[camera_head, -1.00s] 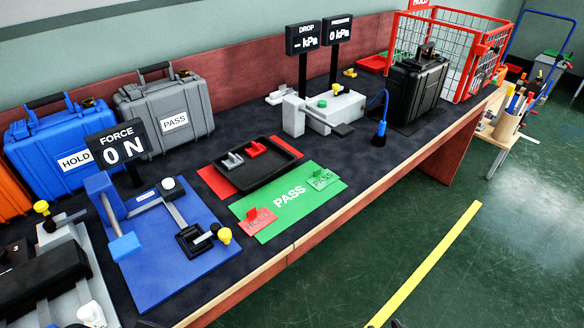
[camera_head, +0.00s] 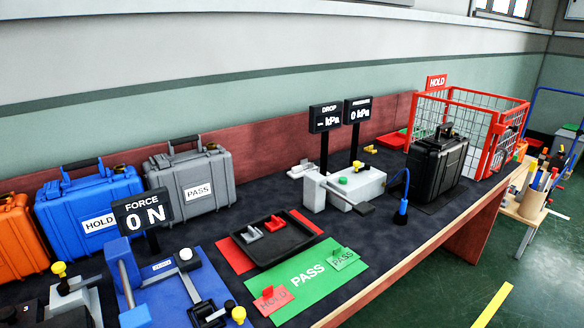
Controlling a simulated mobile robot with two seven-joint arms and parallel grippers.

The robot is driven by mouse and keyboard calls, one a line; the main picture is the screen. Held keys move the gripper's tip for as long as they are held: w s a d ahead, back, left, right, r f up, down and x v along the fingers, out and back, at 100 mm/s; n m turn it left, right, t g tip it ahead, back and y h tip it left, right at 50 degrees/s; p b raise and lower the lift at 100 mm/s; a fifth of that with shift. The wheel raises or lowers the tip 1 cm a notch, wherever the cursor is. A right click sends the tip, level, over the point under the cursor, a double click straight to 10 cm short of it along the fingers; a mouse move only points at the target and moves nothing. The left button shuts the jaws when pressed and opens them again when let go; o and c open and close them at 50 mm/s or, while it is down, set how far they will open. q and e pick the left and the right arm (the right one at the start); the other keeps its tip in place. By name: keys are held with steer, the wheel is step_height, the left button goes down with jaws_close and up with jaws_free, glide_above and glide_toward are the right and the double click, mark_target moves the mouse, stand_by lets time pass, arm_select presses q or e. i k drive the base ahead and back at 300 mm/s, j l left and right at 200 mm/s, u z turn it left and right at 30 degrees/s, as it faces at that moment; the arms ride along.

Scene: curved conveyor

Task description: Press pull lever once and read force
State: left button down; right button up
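The blue force tester (camera_head: 165,285) stands on the bench at lower left, its front edge cut off by the frame. Its pull lever (camera_head: 190,282) is a grey bar with a white knob near its upper end. A black clamp (camera_head: 207,314) with a yellow knob (camera_head: 239,315) sits at its lower right. The force display (camera_head: 143,212) behind it reads "0 N". Neither of my grippers shows in the head view, and nothing touches the lever.
A green PASS mat (camera_head: 308,278) with red HOLD and green PASS tags lies right of the tester. A black tray (camera_head: 275,243) sits on a red mat. Blue HOLD (camera_head: 90,214) and grey PASS (camera_head: 190,188) cases stand behind. A red wire cage (camera_head: 470,135) is at far right.

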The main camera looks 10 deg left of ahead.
mark_target(140, 316)
steer(key=u, duration=1.3)
